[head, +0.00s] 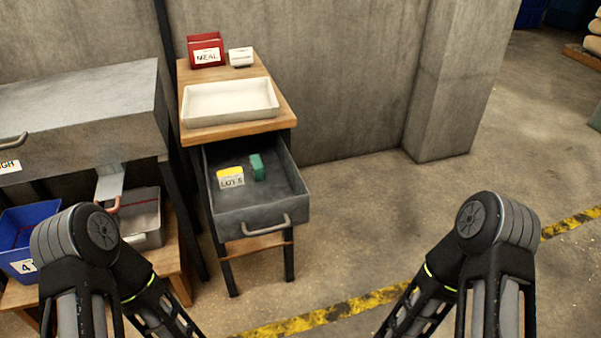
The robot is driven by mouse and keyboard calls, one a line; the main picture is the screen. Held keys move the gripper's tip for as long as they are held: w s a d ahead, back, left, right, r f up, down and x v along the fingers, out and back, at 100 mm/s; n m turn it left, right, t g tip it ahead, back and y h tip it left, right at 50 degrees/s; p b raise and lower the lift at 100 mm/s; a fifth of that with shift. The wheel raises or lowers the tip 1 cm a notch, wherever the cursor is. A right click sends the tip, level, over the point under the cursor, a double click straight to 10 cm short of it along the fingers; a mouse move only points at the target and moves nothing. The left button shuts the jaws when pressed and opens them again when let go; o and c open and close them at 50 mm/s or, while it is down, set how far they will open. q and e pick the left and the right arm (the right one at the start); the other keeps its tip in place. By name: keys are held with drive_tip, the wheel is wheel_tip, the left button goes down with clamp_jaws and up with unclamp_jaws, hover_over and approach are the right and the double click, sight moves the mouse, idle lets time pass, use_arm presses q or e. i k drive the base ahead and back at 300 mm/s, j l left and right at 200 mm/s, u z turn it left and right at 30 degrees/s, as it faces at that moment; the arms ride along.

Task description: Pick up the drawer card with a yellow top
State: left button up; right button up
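The drawer card with a yellow top (231,178) stands inside an open grey metal drawer (262,215), in its left part. Its white front carries black lettering that seems to read "LOT 6". A small green block or card (257,167) is just to its right, a little apart. The drawer is pulled out from a narrow wooden-topped stand (220,131). Only the links of my two arms show, low at the left and right of the head view. Both of my grippers are out of the picture, below its bottom edge.
A white tray (230,119), a red box labelled "MEAL" (206,40) and a small white holder (240,57) stand on top. A grey metal cabinet (80,120) and a blue bin (30,225) are at left. The floor right of the drawer is clear.

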sight(231, 178)
drive_tip(key=i+l, duration=0.3)
drive_tip(key=l, duration=0.15)
drive_tip(key=i+l+z, duration=0.1)
drive_tip(key=i+l, duration=0.15)
drive_tip(key=l, duration=0.15)
drive_tip(key=i+l, duration=0.3)
drive_tip(key=l, duration=0.15)
